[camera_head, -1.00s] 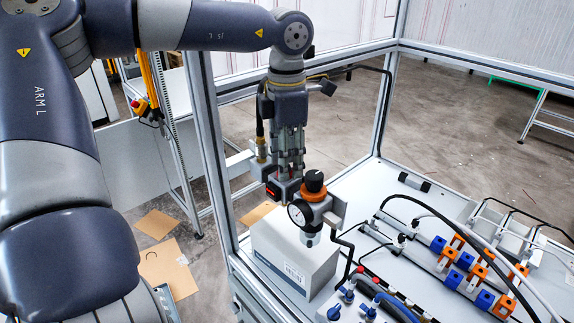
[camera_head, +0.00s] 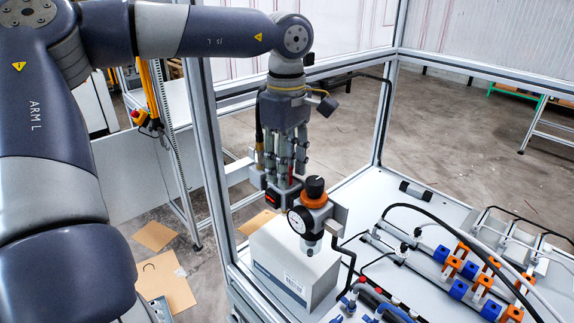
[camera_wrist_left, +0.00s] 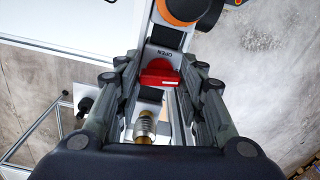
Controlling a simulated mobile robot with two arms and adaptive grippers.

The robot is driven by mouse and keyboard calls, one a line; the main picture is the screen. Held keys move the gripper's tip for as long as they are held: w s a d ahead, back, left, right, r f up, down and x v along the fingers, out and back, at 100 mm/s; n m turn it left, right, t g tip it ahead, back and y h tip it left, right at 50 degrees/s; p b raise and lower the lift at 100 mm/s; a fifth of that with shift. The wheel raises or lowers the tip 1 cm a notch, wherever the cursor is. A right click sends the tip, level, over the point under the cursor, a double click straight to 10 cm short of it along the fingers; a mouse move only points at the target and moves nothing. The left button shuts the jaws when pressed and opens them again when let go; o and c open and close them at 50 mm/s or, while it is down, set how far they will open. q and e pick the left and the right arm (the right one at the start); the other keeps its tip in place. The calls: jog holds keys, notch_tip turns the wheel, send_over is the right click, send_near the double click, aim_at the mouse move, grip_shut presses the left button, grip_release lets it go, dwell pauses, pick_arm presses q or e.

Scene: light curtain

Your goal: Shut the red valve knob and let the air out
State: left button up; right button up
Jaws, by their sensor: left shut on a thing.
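The red valve knob (camera_wrist_left: 160,76) sits on a grey valve body (camera_wrist_left: 162,52) marked "OPEN" in the left wrist view. My left gripper (camera_head: 284,178) points down over the valve, with its fingers on either side of the knob. It is shut on the knob. In the head view the fingers mostly hide the knob. The pressure gauge (camera_head: 300,220) and the regulator with its orange ring and black cap (camera_head: 315,190) are just right of the gripper. A brass fitting (camera_wrist_left: 144,126) shows between the fingers. My right gripper is not in view.
A grey box (camera_head: 290,265) stands under the regulator. Frame posts (camera_head: 207,150) rise close left of the gripper. Blue and orange pneumatic parts (camera_head: 465,268) and a black hose (camera_head: 450,222) fill the right of the bench. The bench's back part is mostly clear.

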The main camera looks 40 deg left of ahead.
pick_arm(q)
jog(key=shift+r+m, duration=0.1)
jog(key=shift+m, duration=1)
jog(key=o, duration=1.1)
jog(key=shift+a, duration=0.1)
notch_tip(320, 180, up, 12)
jog(key=shift+f, duration=0.1)
